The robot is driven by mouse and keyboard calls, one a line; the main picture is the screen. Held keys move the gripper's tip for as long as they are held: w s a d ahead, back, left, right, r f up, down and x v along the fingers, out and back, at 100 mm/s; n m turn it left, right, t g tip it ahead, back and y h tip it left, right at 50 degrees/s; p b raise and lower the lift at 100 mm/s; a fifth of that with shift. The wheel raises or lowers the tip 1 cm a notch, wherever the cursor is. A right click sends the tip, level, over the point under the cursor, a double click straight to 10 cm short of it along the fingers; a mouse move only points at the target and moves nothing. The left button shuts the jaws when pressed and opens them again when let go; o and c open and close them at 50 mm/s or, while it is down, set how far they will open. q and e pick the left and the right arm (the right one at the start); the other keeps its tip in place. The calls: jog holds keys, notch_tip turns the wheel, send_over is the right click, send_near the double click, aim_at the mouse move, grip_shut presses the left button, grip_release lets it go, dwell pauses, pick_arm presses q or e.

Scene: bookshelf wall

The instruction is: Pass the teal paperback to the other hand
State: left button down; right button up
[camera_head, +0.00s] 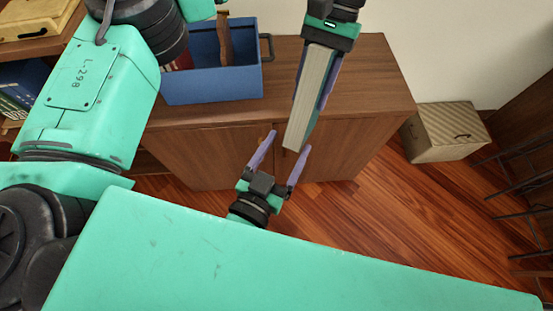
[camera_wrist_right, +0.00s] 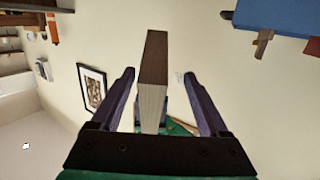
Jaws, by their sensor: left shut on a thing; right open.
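The teal paperback (camera_head: 312,90) hangs from my left gripper (camera_head: 308,100), which is shut on it with a purple finger along each side. Its pale page edges face the head camera, and a thin strip of bluish cover shows at the right. My right gripper (camera_head: 290,141) is open below, and the book's lower end appears between its fingertips. In the right wrist view, the book (camera_wrist_right: 152,100) stands between the open purple fingers (camera_wrist_right: 159,73), with a visible gap on each side. One dark brownish face and the pale page edges show there.
A blue open bin (camera_head: 212,88) holding a few things stands on the wooden cabinet (camera_head: 370,75), left of the book. A striped box (camera_head: 445,132) sits on the floor at the right. Dark chair-like frames (camera_head: 525,185) stand at the right edge. The cabinet top's right part is clear.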

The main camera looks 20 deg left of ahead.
aim_at(304, 113)
pick_arm(q)
jog(key=shift+s+f, duration=0.3)
jog(key=shift+s, duration=0.05)
pick_arm(e)
jog(key=shift+t+h, duration=0.3)
jog(key=shift+t, duration=0.3)
jog(key=w+r, duration=0.1)
jog(key=w, duration=0.1)
jog(key=w+d+r, duration=0.1)
jog(key=w, duration=0.2)
jog(key=w+d+r, duration=0.1)
jog(key=w, duration=0.1)
jog(key=shift+w, duration=0.2)
jog(key=shift+f, duration=0.1)
grip_shut()
pick_arm(q)
jog(key=shift+r, duration=0.1)
pick_arm(e)
jog(key=shift+a, duration=0.1)
pick_arm(q)
jog(key=shift+d, duration=0.15)
pick_arm(e)
jog(key=shift+s+a, duration=0.1)
pick_arm(q)
jog(key=shift+c, duration=1.7)
grip_release()
